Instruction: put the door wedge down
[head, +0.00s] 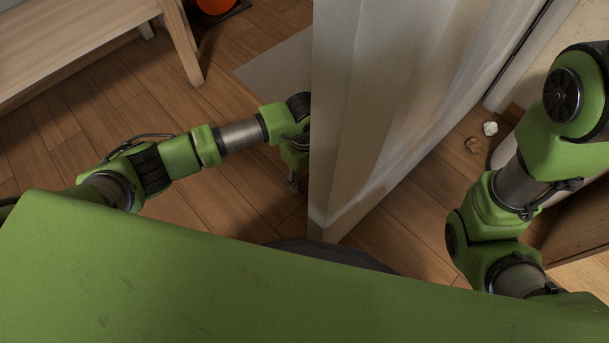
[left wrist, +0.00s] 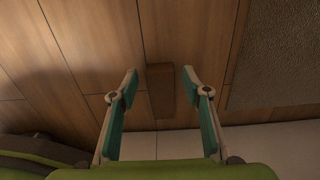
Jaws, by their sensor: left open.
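The door wedge (left wrist: 160,92) is a small brown block in the left wrist view. It appears to lie on the wood floor, between the fingers of my left gripper (left wrist: 161,80). The gripper is open, with a gap on each side of the wedge. In the head view my left gripper (head: 293,180) is low by the left face of the pale door (head: 350,110), which partly hides it. The wedge is hidden in the head view. My right arm is at the right, and its gripper is out of view.
A grey mat (head: 270,68) lies left of the door and shows in the left wrist view (left wrist: 285,55). A wooden bench (head: 70,40) stands upper left, near an orange object (head: 215,5). Small white (head: 490,128) and brown (head: 474,145) items lie right of the door.

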